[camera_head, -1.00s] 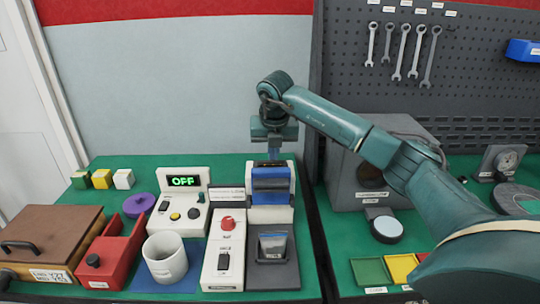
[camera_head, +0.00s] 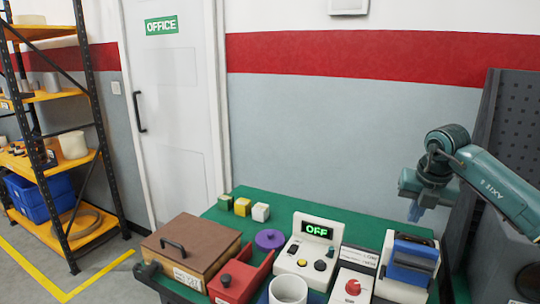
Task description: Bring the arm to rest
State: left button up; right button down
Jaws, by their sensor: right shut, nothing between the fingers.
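My right arm comes in from the right edge, and my right gripper (camera_head: 416,211) hangs in the air pointing down. It is above the blue and white device (camera_head: 411,260) at the right end of the green bench, apart from it. The gripper is small in the picture and its fingers are shut, with nothing held. My left gripper and arm are out of view.
The green bench (camera_head: 283,212) holds a brown box (camera_head: 190,247), a red holder (camera_head: 240,279), a purple disc (camera_head: 269,239), a white cup (camera_head: 287,290), several small cubes and a console reading OFF (camera_head: 317,230). A shelf rack (camera_head: 84,130) and white door (camera_head: 175,100) stand left.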

jog(key=s+a+f+n+y, duration=0.15)
jog(key=a+f+y, duration=0.3)
jog(key=a, duration=0.45)
jog(key=s+a+f+n+y, duration=0.1)
jog(key=a+f+n+y, duration=0.15)
jog(key=a+f, duration=0.4)
jog(key=s+a+m+t+y, duration=0.1)
jog(key=s+a+m+y, duration=0.3)
jog(key=a, duration=0.5)
jog(key=s+a+m+t+y, duration=0.1)
jog(key=s+a+y, duration=0.2)
jog(key=a+y, duration=0.4)
jog(key=s+d+f+m+t+h, duration=0.2)
jog(key=s+d+f+m+h, duration=0.2)
jog(key=s+f+m+h, duration=0.3)
jog(key=s+d+f+m+t+h, duration=0.2)
jog(key=s+d+f+m+h, duration=0.3)
jog(key=s+f+m, duration=0.7)
notch_tip(320, 180, down, 4)
jog(key=m+h, duration=0.2)
jog(key=m, duration=0.6)
jog(key=shift+d+t+h, duration=0.15)
jog(key=shift+t+h, duration=0.15)
